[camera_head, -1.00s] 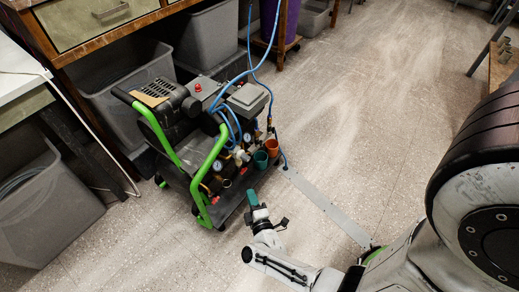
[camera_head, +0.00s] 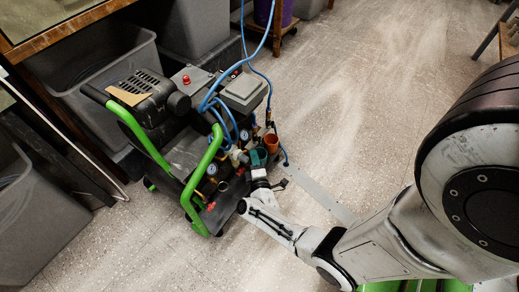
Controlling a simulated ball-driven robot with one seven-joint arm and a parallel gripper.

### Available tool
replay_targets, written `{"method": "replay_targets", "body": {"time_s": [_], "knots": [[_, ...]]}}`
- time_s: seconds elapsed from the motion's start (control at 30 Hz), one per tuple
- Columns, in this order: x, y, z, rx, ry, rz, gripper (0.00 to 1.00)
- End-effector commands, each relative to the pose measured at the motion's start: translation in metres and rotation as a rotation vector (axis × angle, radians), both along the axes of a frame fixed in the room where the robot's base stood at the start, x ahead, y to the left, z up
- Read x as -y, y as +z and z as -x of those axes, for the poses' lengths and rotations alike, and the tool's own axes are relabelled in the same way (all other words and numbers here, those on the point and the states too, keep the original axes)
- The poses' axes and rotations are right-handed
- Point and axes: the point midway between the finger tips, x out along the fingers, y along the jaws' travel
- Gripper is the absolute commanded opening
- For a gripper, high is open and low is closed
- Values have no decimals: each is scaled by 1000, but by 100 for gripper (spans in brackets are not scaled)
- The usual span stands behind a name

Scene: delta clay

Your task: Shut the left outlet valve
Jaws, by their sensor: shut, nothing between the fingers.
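The compressor cart (camera_head: 185,148), black with green tube handles, stands left of centre. Its front panel carries round gauges (camera_head: 212,169), a pale regulator (camera_head: 237,156) and small outlet fittings. A small red part (camera_head: 211,206) shows low at the panel's left end. I cannot tell for certain which fitting is the left outlet valve or how its lever is turned.
Blue hoses (camera_head: 213,98) rise from the cart's top. Grey bins (camera_head: 95,75) and a workbench (camera_head: 50,35) stand behind and left. A flat grey strip (camera_head: 318,195) runs along the floor right of the cart. The floor at the right (camera_head: 365,90) is open.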

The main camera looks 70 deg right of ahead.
Motion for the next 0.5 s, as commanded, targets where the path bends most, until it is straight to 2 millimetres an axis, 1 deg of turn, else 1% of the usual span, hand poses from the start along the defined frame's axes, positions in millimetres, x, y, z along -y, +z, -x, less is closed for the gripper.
{"method": "replay_targets", "body": {"time_s": [0.03, 0.07, 0.2, 0.33, 0.5], "knots": [[10, -4, -5, 2, -3, 2, 0], [14, -3, -8, 2, -2, 2, 0], [34, -3, -2, 0, -3, 2, 0], [46, -2, 0, 1, -1, 1, 0], [52, 0, 2, 0, 0, 1, 0]]}}
